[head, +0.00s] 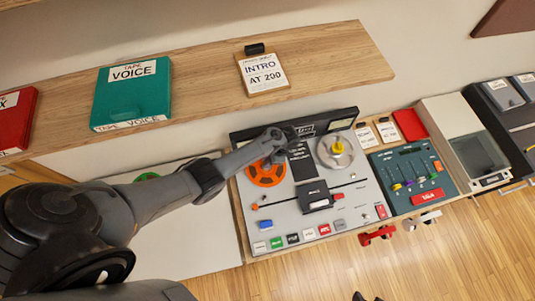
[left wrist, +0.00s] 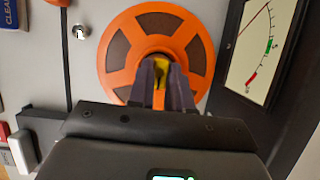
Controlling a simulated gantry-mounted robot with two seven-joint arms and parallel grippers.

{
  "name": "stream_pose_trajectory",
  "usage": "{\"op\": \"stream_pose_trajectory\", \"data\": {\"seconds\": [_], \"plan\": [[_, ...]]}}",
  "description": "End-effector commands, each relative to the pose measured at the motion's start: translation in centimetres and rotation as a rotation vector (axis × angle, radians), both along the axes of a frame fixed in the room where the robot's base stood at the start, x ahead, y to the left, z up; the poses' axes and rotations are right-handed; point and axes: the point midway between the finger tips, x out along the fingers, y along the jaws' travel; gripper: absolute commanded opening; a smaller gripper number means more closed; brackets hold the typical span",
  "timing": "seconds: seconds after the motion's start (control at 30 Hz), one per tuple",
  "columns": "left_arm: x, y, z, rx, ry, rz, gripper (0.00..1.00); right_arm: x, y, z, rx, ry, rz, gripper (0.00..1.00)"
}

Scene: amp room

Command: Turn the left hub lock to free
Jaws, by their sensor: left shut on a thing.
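The left reel is orange and lies flat on the grey tape machine; it shows in the head view (head: 263,180) and the left wrist view (left wrist: 118,50). The yellow left hub lock (left wrist: 172,73) is at its centre, mostly hidden by my fingers. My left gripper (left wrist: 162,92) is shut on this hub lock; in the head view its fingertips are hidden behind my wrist. The lock's exact angle cannot be told. The right reel (head: 322,158) is pale, with a yellow hub lock (head: 338,147) in view. My right gripper is not clearly in view.
A wooden shelf (head: 330,45) hangs behind and above the machine, with a teal VOICE tape box (head: 133,92) and an INTRO card (head: 263,73). Meters (left wrist: 260,45) stand close beside the orange reel. A fader mixer (head: 410,180) is at the right.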

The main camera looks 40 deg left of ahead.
Motion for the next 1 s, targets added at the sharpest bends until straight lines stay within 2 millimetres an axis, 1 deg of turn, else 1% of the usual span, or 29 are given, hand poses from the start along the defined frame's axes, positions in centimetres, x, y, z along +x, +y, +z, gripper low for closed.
{"op": "stream_pose_trajectory", "data": {"seconds": [0.3, 0.67, 0.7, 0.83, 1.0], "plan": [[0.1, -0.03, 0.02, -0.001, -0.002, 0.06, 0.0, -0.01, 0.0, 0.03, 0.0, 0.0, 0.0, 0.43], [0.09, -0.01, 0.01, -0.001, -0.003, 0.061, 0.0, -0.02, 0.0, 0.03, 0.0, 0.001, 0.0, 0.43], [0.09, -0.01, 0.01, -0.001, -0.003, 0.061, 0.24, -0.01, 0.01, 0.03, 0.0, 0.0, 0.0, 0.43], [0.08, 0.0, 0.0, -0.001, -0.002, 0.061, 0.44, -0.02, 0.01, 0.03, 0.0, 0.001, 0.0, 0.43], [0.06, 0.03, 0.0, 0.0, -0.001, 0.061, 0.45, -0.02, 0.01, 0.03, 0.0, 0.001, 0.0, 0.43]]}}
